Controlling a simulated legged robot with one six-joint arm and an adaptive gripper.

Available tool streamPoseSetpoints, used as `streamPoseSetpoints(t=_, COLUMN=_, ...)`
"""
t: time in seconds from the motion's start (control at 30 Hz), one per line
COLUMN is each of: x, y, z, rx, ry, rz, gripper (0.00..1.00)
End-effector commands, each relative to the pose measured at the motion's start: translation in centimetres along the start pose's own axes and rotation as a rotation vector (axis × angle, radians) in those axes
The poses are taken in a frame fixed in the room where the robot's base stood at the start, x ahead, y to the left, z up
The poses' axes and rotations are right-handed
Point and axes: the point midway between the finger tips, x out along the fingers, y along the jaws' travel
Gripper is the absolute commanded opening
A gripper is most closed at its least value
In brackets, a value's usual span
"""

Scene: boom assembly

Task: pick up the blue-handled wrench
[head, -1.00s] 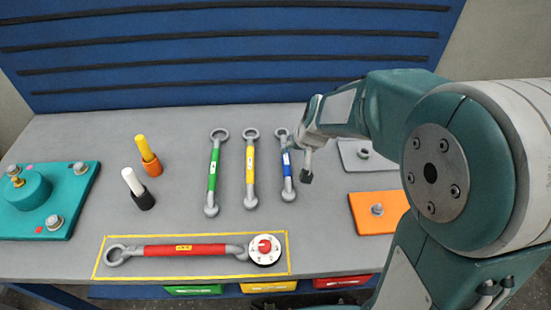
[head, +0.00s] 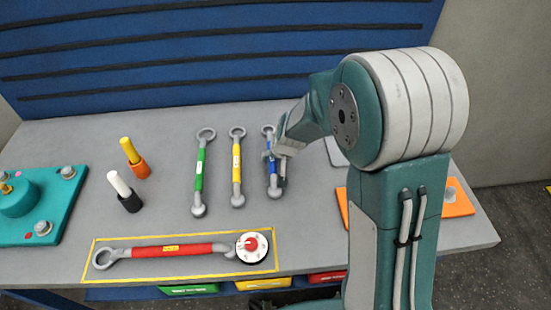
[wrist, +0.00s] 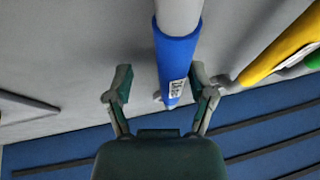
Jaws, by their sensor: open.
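The blue-handled wrench (head: 273,182) lies on the grey bench, the rightmost of three upright-laid wrenches. My gripper (wrist: 163,85) is open, with a finger on each side of the handle. In the head view my gripper (head: 275,158) is at the handle, partly hidden by my wrist. I cannot tell whether a finger touches the wrench.
The yellow wrench (head: 237,170) and green wrench (head: 200,172) lie to the left. A red wrench (head: 170,250) lies in a yellow outline in front. White (head: 125,192) and yellow (head: 135,158) handled pegs stand further left. An orange plate (head: 457,198) lies at right.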

Motion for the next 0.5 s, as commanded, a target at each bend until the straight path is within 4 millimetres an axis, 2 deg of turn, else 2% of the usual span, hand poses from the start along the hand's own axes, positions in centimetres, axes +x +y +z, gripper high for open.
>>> streamPoseSetpoints(t=0.03, x=0.04, y=-0.11, z=0.02, rx=-0.002, ry=0.000, rz=0.001, gripper=0.62)
streamPoseSetpoints(t=0.07, x=0.06, y=-0.15, z=0.03, rx=-0.003, ry=0.000, rz=0.001, gripper=0.49)
streamPoseSetpoints(t=0.1, x=0.07, y=-0.19, z=0.04, rx=-0.003, ry=0.000, rz=0.001, gripper=0.31)
streamPoseSetpoints(t=0.17, x=0.06, y=-0.16, z=0.03, rx=-0.002, ry=0.000, rz=0.001, gripper=0.04)
streamPoseSetpoints(t=0.2, x=0.04, y=-0.10, z=0.02, rx=-0.002, ry=0.000, rz=0.000, gripper=0.00)
streamPoseSetpoints(t=0.5, x=-0.10, y=0.21, z=-0.07, rx=0.002, ry=0.000, rz=-0.002, gripper=0.00)
